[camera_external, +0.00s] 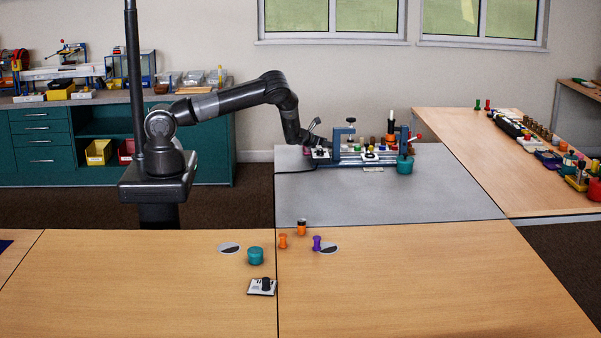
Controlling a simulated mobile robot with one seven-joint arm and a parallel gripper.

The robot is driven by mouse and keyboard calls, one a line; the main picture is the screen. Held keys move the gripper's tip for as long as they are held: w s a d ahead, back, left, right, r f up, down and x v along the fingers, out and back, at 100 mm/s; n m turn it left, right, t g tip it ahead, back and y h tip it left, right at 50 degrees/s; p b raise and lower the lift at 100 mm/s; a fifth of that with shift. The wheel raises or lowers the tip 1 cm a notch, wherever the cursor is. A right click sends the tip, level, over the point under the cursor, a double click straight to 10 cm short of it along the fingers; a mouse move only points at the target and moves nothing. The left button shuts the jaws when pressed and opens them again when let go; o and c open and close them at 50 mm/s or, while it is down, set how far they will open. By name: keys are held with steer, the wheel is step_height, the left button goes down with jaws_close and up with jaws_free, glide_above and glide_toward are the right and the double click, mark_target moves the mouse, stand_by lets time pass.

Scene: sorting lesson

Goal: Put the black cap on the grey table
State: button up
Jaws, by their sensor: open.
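The grey table (400,205) stands in the middle, behind the wooden tables. My gripper (309,147) is over its back left part, at the left end of a blue-framed fixture (371,155). The jaws are small here and I see nothing held in them. I cannot surely single out the black cap. A small black piece (266,284) stands on a white card on the front wooden table, far from my gripper. An orange cylinder with a dark top (301,228) stands near the grey table's front edge.
The fixture carries several small coloured parts, with a teal pot (404,165) at its right end. A teal round piece (255,256), an orange piece (282,241) and a purple piece (317,243) are on the front wooden tables. The grey table's front half is clear.

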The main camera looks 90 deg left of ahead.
steer(key=shift+s+d+f, duration=0.15)
steer(key=shift+s+f, duration=0.15)
steer(key=shift+f, duration=0.45)
steer(key=shift+r, duration=0.45)
steer(key=v, duration=0.8)
steer(key=r+v, duration=0.1)
steer(key=v, duration=0.2)
steer(key=shift+s+d+r, duration=0.1)
steer(key=shift+s+d, duration=0.05)
steer(key=shift+d, duration=0.05)
